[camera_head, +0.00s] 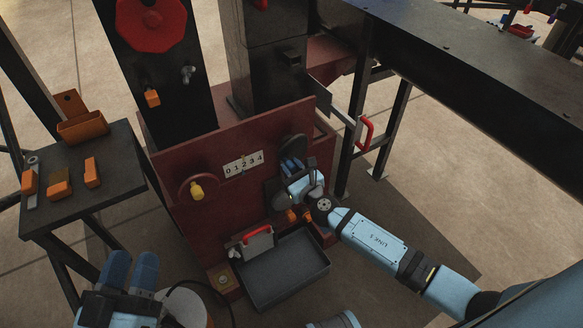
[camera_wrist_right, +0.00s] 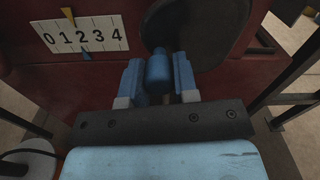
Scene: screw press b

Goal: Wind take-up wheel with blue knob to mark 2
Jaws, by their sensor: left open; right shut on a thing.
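The take-up wheel (camera_wrist_right: 215,30) is a dark disc on the red press front; it also shows in the head view (camera_head: 293,147), partly hidden by my right gripper. Its blue knob (camera_wrist_right: 158,72) sits between the two fingers of my right gripper (camera_wrist_right: 159,85), which is shut on it. The white scale (camera_wrist_right: 82,36) with marks 0 to 4 is left of the wheel. A blue pointer (camera_wrist_right: 86,54) below the scale points up close to mark 2. A yellow pointer (camera_wrist_right: 68,15) above it points down between 1 and 2. My left gripper (camera_head: 131,268) is open and empty at lower left.
A second wheel, a red ring with a yellow knob (camera_head: 197,191), is left of the scale. A grey tray (camera_head: 285,287) stands below the panel. A dark side table (camera_head: 110,195) with orange-handled items is at left. Black frame legs (camera_head: 395,130) stand to the right.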

